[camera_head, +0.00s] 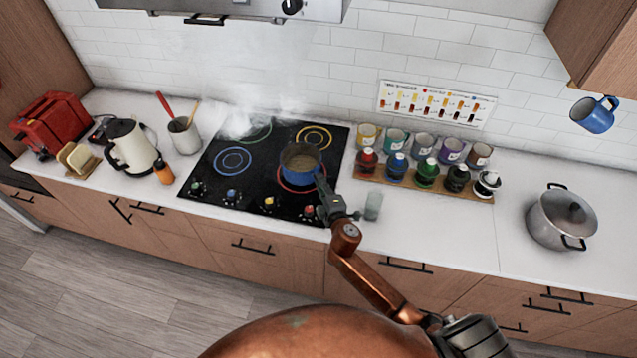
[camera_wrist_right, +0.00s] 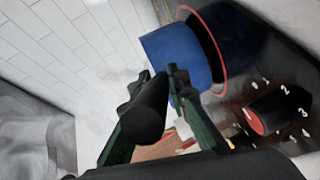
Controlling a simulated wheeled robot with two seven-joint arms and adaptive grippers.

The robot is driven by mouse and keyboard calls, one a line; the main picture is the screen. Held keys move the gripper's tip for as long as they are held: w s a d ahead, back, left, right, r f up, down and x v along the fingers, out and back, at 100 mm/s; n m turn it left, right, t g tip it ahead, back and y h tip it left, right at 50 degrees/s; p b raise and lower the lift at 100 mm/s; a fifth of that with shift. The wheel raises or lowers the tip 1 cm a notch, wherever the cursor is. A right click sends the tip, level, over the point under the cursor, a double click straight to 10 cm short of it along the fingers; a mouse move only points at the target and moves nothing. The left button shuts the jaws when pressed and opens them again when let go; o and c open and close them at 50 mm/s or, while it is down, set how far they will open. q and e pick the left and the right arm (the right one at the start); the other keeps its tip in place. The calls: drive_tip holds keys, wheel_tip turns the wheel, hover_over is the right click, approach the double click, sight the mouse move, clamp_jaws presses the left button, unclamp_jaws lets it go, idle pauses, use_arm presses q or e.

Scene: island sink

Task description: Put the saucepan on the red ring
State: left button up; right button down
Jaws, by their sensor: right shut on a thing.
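The blue saucepan (camera_head: 301,164) is upright over the red ring (camera_head: 286,181) at the front right of the black cooktop. Part of the ring shows around its base. In the right wrist view the blue pan wall (camera_wrist_right: 180,55) stands next to the red ring (camera_wrist_right: 218,40); I cannot tell whether its base touches the glass. My right gripper (camera_head: 324,188) is shut on the black saucepan handle (camera_wrist_right: 152,110), at the cooktop's front edge. My left gripper is not in view.
Cooktop knobs (camera_head: 232,194) line the front edge; a red knob (camera_wrist_right: 268,115) is close to my right gripper. Bottles (camera_head: 427,174) and mugs stand further right, then a steel pot (camera_head: 561,218). Steam rises at the back left.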

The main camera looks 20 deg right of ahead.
drive_tip(key=shift+r, duration=0.3)
drive_tip(key=shift+f+b, duration=0.3)
drive_tip(key=shift+f, duration=0.3)
drive_tip(key=c, duration=1.8)
unclamp_jaws()
drive_tip(key=shift+o, duration=0.2)
drive_tip(key=shift+f, duration=0.3)
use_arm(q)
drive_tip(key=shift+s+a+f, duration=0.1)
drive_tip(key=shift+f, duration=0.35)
use_arm(e)
drive_tip(key=d+v, duration=0.1)
drive_tip(key=v, duration=1.1)
drive_tip(key=shift+a, duration=0.45)
